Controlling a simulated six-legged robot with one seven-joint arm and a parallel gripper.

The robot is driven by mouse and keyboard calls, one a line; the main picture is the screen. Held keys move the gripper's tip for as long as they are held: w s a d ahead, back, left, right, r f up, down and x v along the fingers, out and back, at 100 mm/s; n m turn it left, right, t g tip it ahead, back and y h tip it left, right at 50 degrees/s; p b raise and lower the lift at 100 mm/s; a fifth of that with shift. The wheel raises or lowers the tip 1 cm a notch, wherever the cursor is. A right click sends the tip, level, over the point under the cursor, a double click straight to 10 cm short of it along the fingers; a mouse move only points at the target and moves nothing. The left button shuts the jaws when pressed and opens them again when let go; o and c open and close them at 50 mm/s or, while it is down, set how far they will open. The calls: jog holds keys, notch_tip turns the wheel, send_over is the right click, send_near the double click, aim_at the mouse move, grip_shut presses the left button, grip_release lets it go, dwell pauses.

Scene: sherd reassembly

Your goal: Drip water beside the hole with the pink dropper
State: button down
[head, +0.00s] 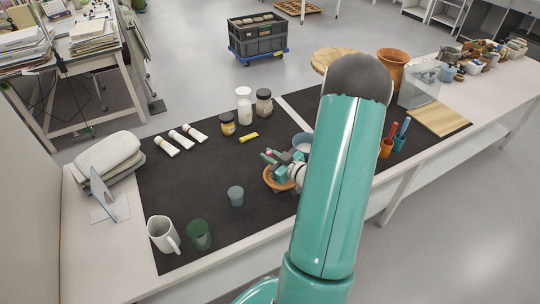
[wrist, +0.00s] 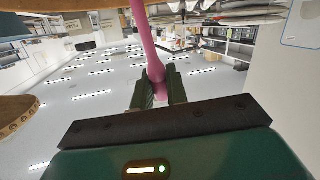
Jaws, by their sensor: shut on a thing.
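My gripper (head: 272,158) is above or beside an orange-brown bowl (head: 268,184) near the middle of the dark mat, and my arm hides part of this area. In the wrist view my gripper (wrist: 157,92) is shut on the pink dropper (wrist: 150,40), whose pink body runs up from between the fingers. In the head view only a small pink spot of the dropper (head: 268,152) shows at the fingers. A pale blue-grey bowl (head: 302,139) stands just behind. I cannot make out the hole or any water drop.
On the mat (head: 195,180) are a grey cup (head: 236,196), a green cup (head: 200,235), a white mug (head: 162,235), white tubes (head: 181,139), several jars (head: 245,110) and a yellow item (head: 249,137). An orange cup with tools (head: 386,148) stands right of my arm. The mat's left middle is clear.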

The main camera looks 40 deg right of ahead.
jog(key=shift+r, duration=2)
